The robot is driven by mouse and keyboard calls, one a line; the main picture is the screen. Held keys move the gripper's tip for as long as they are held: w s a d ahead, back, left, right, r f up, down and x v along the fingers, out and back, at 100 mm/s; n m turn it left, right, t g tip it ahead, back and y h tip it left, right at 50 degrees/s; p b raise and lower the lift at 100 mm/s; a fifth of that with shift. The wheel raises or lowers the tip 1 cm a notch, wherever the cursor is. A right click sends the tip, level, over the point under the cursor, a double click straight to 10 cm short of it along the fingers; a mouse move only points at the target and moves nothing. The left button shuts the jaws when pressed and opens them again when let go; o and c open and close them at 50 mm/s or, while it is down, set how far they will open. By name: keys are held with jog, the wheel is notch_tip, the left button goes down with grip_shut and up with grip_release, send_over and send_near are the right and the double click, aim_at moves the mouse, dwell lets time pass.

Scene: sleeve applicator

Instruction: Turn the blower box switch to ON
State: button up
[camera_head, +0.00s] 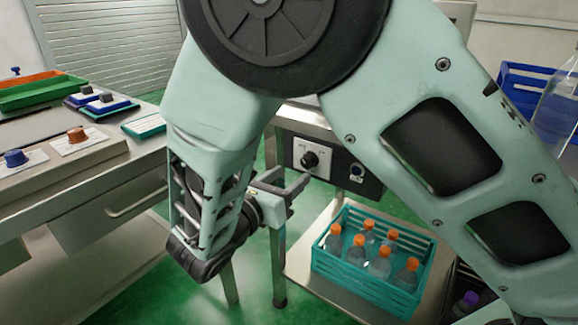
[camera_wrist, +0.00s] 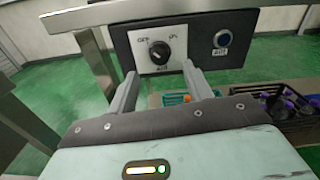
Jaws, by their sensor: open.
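The blower box (camera_wrist: 122,45) is a dark panel under a metal table edge; it also shows in the head view (camera_head: 337,183). Its black rotary switch (camera_wrist: 160,52) sits on a white plate with a label at the upper left, one at the upper right and one below. In the head view the switch (camera_head: 310,160) shows beyond my gripper. The switch's exact pointing is too small to tell for sure. My gripper (camera_wrist: 160,69) is open and empty, its two fingers below and to either side of the switch, apart from it. It also shows in the head view (camera_head: 296,188).
A blue-ringed button (camera_wrist: 222,38) is right of the switch. Below the box, a teal crate (camera_head: 372,291) holds several orange-capped bottles on a low shelf. A bench with a control panel (camera_head: 60,165) stands at the left. Table legs stand near my gripper.

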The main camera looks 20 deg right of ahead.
aim_at(306, 163)
jog(key=shift+b+x, duration=0.3)
jog(key=shift+x, duration=2.25)
jog(key=c, duration=1)
